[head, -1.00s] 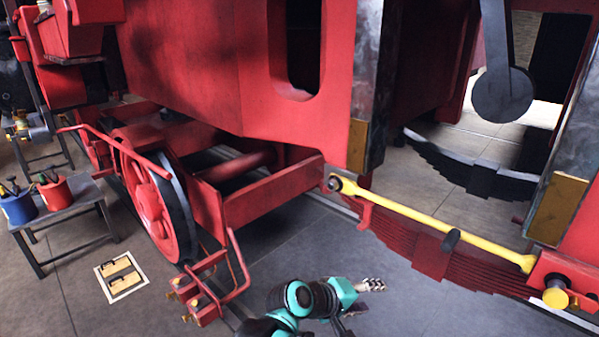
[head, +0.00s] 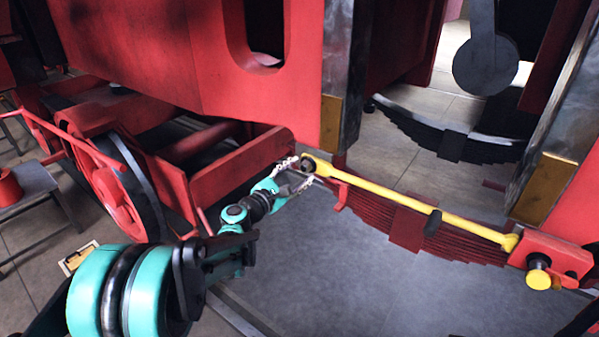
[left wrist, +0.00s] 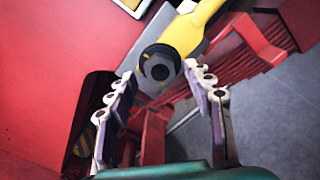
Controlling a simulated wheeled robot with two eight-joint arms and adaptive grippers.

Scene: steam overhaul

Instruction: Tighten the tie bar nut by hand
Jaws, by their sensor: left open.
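The yellow tie bar (head: 420,214) runs along the red leaf spring, from a dark nut on its left end to a red bracket on the right. The tie bar nut (head: 308,165) is dark and sits at the bar's left eye; it also shows in the left wrist view (left wrist: 159,66) as a hex with a round centre. My left gripper (head: 300,172) is at that end of the bar. In the left wrist view its two fingers (left wrist: 165,85) are open, with the nut beyond and between their tips, apparently untouched. My right gripper is not in view.
The red frame beam (head: 240,170) lies left of the nut, and a red wheel (head: 115,195) stands further left. The red leaf spring (head: 405,228) hangs below the bar. A yellow knob (head: 538,275) is at the bar's right end.

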